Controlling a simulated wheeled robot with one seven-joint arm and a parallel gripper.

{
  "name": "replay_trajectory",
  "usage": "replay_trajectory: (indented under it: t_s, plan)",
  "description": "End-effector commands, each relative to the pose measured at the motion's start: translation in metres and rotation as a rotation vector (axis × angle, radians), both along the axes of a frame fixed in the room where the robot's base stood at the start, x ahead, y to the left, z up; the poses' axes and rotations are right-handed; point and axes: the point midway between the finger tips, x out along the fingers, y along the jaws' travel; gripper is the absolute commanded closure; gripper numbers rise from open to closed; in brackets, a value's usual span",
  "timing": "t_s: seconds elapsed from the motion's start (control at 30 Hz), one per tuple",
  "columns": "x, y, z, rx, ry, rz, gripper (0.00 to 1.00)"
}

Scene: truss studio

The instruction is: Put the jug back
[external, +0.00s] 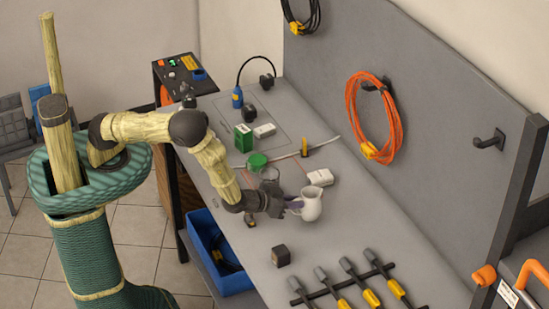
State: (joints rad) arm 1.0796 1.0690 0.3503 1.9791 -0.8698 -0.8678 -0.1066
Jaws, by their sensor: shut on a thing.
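A white jug (311,205) is over the right middle of the grey workbench (345,240). My gripper (290,204) is shut on the jug from its left side. The fingers partly hide where they meet it, so I cannot tell which part they grip. The jug looks about upright. I cannot tell whether its base touches the bench.
A glass vessel (269,177) stands behind my gripper, with a green round thing (257,160) beyond it. A white box (320,177) is behind the jug. A dark block (281,255) and a tool rack (345,284) are nearer. An orange cable (350,125) hangs on the wall panel.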

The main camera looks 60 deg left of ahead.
Motion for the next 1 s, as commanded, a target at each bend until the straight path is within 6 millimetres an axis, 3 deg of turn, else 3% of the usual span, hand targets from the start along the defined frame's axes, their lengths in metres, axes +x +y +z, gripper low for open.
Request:
replay_trajectory:
  t_s: [0.2,0.6,0.63,0.7,1.0]
  plan:
    - [0.001,0.000,-0.021,0.001,-0.003,0.001,1.00]
    - [0.001,0.000,-0.027,-0.001,-0.003,0.001,1.00]
    - [0.000,0.000,-0.026,0.000,-0.001,0.001,0.78]
    - [0.000,0.000,-0.026,0.000,0.000,0.001,0.64]
    - [0.000,0.000,-0.025,0.000,0.000,0.001,0.62]
